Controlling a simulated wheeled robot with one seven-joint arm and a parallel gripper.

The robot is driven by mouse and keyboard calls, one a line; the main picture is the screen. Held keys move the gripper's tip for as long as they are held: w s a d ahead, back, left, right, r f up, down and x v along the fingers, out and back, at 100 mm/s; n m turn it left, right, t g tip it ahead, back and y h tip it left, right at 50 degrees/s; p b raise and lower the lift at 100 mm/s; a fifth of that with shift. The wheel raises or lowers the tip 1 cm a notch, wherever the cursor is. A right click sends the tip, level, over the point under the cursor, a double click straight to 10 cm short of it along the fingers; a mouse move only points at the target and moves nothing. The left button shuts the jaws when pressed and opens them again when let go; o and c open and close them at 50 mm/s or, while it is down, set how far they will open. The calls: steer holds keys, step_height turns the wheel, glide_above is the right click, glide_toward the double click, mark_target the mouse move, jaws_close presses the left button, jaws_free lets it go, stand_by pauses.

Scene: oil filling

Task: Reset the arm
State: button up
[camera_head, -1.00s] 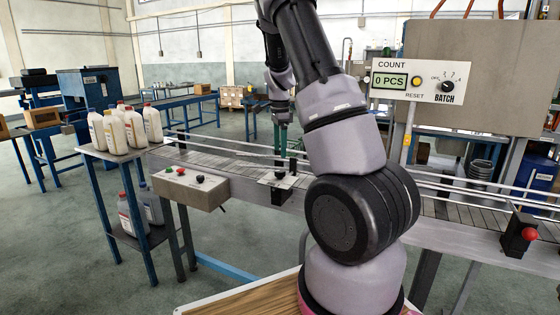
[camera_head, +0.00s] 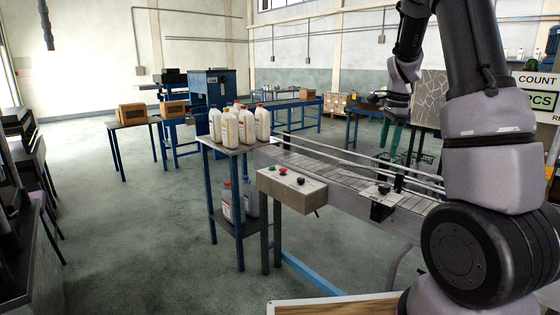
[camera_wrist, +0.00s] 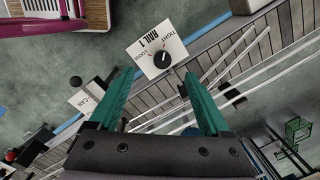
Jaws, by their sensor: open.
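My arm stands at the right of the head view, folded up above the conveyor. My gripper (camera_wrist: 160,100) shows in the wrist view as two green fingers spread apart, with nothing between them. A white plate with a black knob, marked RAIL 1, TIGHT and LOOSE (camera_wrist: 148,48), lies below and just beyond the fingertips in that view, apart from them. In the head view the gripper's fingers show as a small green shape (camera_head: 391,133) above the conveyor.
The conveyor (camera_head: 335,172) with its rails runs below my gripper. A control box with buttons (camera_head: 291,190) is at its near end. Several white bottles (camera_head: 246,127) stand on a small blue-legged table (camera_head: 233,149). Open floor (camera_head: 150,220) lies to the left.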

steer(key=s+a+r+n+t+y, duration=0.25)
steer(key=s+a+r+n, duration=0.5)
steer(key=s+r, duration=0.45)
steer(key=s+a+r+n+t, duration=0.1)
steer(key=s+a+n+t, duration=0.1)
steer(key=s, duration=0.5)
steer(key=s+a+r+n+t+h, duration=0.1)
steer(key=s+a+r+n+t, duration=0.1)
steer(key=s+a+n, duration=0.2)
steer(key=s, duration=0.2)
steer(key=shift+s+r+n, duration=0.3)
steer(key=shift+s+n, duration=0.05)
